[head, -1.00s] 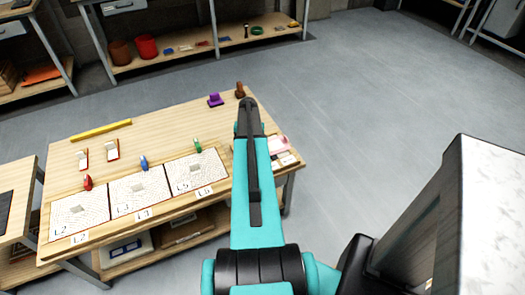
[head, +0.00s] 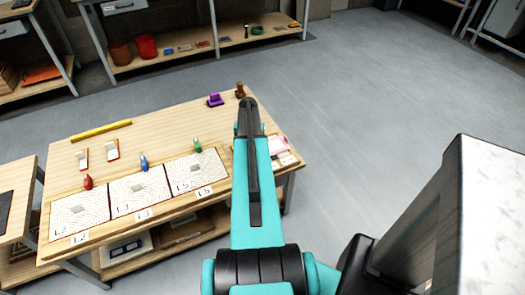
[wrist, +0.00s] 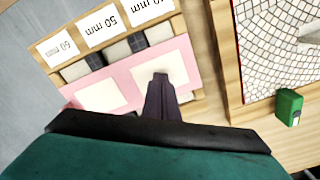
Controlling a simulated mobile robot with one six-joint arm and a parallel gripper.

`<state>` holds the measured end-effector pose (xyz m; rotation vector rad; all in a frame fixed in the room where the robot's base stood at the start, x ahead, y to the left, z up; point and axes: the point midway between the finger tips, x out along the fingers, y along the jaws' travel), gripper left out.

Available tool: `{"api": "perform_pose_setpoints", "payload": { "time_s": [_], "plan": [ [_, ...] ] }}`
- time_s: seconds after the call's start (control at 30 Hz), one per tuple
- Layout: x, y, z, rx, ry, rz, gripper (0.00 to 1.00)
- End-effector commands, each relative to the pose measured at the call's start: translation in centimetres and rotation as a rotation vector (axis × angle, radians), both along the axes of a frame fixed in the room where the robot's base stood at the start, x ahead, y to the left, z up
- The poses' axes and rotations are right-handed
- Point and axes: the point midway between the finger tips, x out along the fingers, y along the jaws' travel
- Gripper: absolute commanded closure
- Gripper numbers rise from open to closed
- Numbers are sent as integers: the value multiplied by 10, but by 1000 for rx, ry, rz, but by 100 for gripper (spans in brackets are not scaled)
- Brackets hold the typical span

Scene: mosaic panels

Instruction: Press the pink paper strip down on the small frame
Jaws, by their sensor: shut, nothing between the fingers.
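The pink paper strip (wrist: 122,78) lies across a small wooden frame (wrist: 198,100) in the wrist view. It has pale rectangular patches, and grey and dark tiles show beside its edge. In the head view the pink strip (head: 279,144) shows at the table's right end, partly hidden by my arm. My gripper (wrist: 161,78) is shut and empty. Its tips are over the pale patch at the strip's right part. I cannot tell whether they touch it. In the head view my arm hides the fingertips.
A mosaic panel (wrist: 278,45) and a green object (wrist: 288,107) are to the right. In the head view, several panels (head: 140,195), a purple object (head: 215,100) and a brown object (head: 240,91) stand on the table (head: 165,125).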

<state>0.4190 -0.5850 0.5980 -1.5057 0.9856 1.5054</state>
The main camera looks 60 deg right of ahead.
Motion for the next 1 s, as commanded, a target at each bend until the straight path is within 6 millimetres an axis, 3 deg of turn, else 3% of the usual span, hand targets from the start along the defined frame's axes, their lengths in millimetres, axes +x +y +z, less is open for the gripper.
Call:
{"api": "perform_pose_setpoints", "payload": {
  "time_s": [1.0],
  "plan": [
    [0, 0, -8, 0, 0, -1, 100]
  ]
}}
